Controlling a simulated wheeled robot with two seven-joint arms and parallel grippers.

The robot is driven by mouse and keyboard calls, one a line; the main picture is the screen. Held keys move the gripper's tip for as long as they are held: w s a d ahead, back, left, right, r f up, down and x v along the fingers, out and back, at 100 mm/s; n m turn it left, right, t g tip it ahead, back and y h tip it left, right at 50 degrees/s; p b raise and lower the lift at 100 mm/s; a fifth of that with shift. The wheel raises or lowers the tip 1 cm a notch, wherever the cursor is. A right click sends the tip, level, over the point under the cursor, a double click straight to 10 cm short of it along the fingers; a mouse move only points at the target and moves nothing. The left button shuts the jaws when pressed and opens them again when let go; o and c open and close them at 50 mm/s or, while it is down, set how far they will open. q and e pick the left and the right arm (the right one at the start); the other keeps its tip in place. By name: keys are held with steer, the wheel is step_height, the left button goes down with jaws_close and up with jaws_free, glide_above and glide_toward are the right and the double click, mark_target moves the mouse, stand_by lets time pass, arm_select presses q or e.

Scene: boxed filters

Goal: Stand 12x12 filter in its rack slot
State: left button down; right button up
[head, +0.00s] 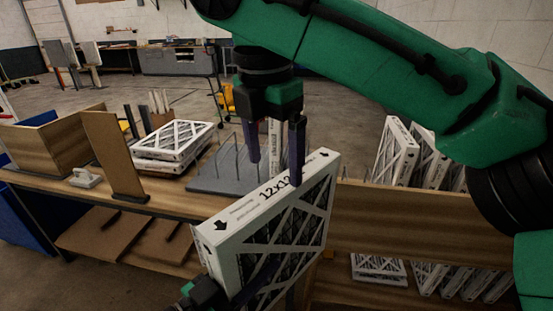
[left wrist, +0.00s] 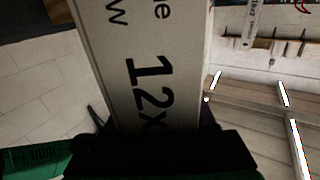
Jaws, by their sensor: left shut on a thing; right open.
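The 12x12 filter (head: 285,235) is a white-framed panel with dark mesh and "12x12" printed on its edge. It is held upright and slightly tilted in front of the table. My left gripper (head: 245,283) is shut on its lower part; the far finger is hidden. In the left wrist view the filter's printed edge (left wrist: 150,75) fills the middle. The rack (head: 215,180), a grey base with thin upright rods, stands behind, partly hidden by the filter.
Flat filters lie stacked (head: 172,140) left of the rack. A brown upright board (head: 112,155) and wooden box (head: 50,145) stand farther left, near a small white object (head: 85,178). More filters (head: 397,150) stand at right behind a wooden panel (head: 430,220).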

mark_target(285, 211)
steer(key=shift+s+d+f, duration=0.2)
steer(key=shift+d, duration=0.15)
arm_select(q)
steer(key=shift+w+d, duration=0.15)
steer(key=shift+w, duration=0.05)
arm_select(e)
steer(key=f, duration=0.4)
steer(key=w+d+f, duration=0.1)
steer(key=f, duration=0.6)
steer(key=shift+w+d+f, duration=0.15)
steer(key=shift+w+f, duration=0.2)
steer(key=shift+w, duration=0.05)
steer(key=c, duration=1.2)
arm_select(q)
steer(key=c, duration=0.6)
jaws_free()
steer(key=shift+c, duration=0.2)
arm_select(e)
steer(key=shift+r, duration=0.1)
jaws_close()
arm_select(q)
steer(key=o, duration=0.5)
